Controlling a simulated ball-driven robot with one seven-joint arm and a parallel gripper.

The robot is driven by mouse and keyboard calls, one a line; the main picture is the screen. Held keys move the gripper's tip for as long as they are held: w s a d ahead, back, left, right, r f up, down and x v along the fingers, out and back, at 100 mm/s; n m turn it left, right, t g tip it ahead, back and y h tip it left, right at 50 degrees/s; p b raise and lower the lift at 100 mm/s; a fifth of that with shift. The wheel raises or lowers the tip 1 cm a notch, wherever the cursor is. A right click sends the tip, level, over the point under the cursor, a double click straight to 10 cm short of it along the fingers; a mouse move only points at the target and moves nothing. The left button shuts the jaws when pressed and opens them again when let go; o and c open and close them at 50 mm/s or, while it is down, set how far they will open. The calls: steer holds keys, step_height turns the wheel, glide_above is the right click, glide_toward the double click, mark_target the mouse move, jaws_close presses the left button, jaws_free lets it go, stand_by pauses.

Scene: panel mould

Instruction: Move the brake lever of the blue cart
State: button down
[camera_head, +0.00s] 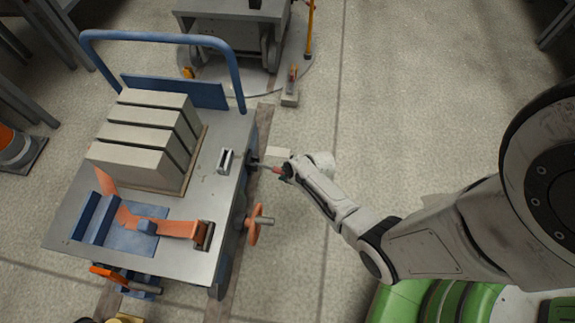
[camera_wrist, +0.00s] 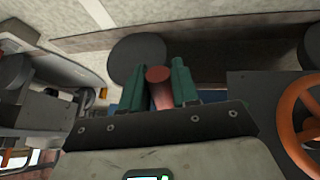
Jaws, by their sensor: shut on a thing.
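The blue cart (camera_head: 222,195) has a grey deck and a blue push handle and stands at the left in the head view. Its brake lever (camera_head: 276,170) has a red grip and sticks out from the cart's right side. My gripper (camera_head: 285,171) is at the lever's outer end. In the wrist view the red grip (camera_wrist: 160,92) lies between the teal fingers of my gripper (camera_wrist: 159,88), which is shut on it. The lever's base is mostly hidden.
Pale blocks (camera_head: 140,130) and an orange strap (camera_head: 165,226) are on the deck. An orange handwheel (camera_head: 255,224) sticks out just below the lever; it also shows in the wrist view (camera_wrist: 303,125). Another grey cart (camera_head: 225,22) stands behind. The floor to the right is clear.

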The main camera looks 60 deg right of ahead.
steer(key=shift+w+f+t+b, duration=0.25)
steer(key=shift+f+t+b, duration=0.45)
steer(key=shift+b, duration=0.35)
steer(key=shift+w+a+f, duration=0.1)
steer(key=shift+w, duration=0.05)
steer(key=shift+y+b, duration=0.3)
steer(key=c, duration=1)
jaws_free()
steer(key=shift+o, duration=0.2)
steer(key=p+v, duration=0.4)
steer(key=v, duration=0.6)
steer(key=shift+s+r+p, duration=0.2)
steer(key=shift+s+p, duration=0.1)
steer(key=shift+s, duration=0.05)
